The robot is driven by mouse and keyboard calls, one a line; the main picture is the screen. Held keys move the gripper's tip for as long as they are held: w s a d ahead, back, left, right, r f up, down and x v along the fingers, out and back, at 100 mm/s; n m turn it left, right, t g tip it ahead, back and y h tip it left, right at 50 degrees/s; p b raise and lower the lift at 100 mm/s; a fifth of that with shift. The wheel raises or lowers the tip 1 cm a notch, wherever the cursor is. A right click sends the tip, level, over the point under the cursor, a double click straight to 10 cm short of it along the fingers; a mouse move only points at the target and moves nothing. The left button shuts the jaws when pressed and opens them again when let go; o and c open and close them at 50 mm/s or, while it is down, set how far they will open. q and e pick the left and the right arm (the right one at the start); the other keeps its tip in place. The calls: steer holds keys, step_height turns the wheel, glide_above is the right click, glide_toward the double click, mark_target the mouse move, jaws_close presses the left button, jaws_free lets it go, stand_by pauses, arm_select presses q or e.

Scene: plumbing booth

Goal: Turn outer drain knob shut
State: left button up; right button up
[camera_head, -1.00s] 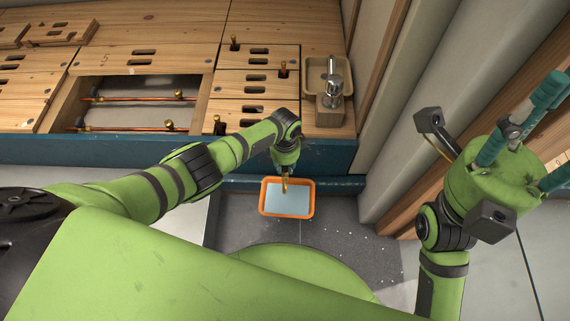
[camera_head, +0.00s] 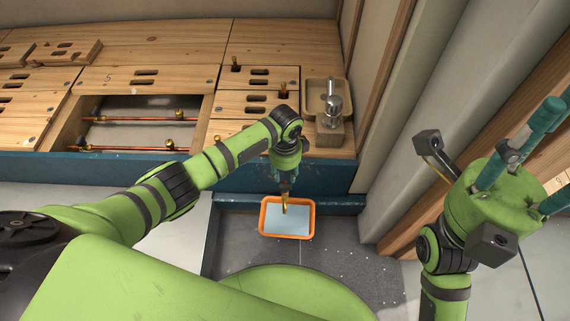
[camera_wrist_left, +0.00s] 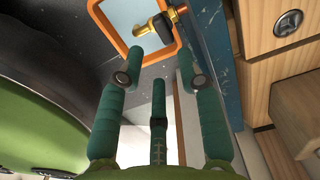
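The outer drain valve (camera_head: 285,207) is a brass piece over the orange tray, just beyond my left gripper (camera_head: 285,186) in the head view. In the left wrist view, the brass drain pipe (camera_wrist_left: 178,11) carries a knob with a black handle (camera_wrist_left: 163,28). My left gripper also shows there (camera_wrist_left: 160,82), with its teal fingers spread and nothing between them. The knob lies ahead of the fingertips, apart from them in the picture. My right gripper (camera_head: 548,140) is raised at the right with its fingers apart and empty, partly cut off by the picture edge.
An orange tray (camera_head: 263,218) with pale water stands on the grey floor below the drain. Behind it is the blue bench front (camera_head: 330,180). A small sink with a chrome tap (camera_head: 333,104) is above right. Copper pipes (camera_head: 130,119) run in an open bench bay.

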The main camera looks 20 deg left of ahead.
arm_select(q)
step_height(320, 180, up, 4)
steer(key=shift+f, duration=0.1)
steer(key=shift+d, duration=0.1)
stand_by(0.5)
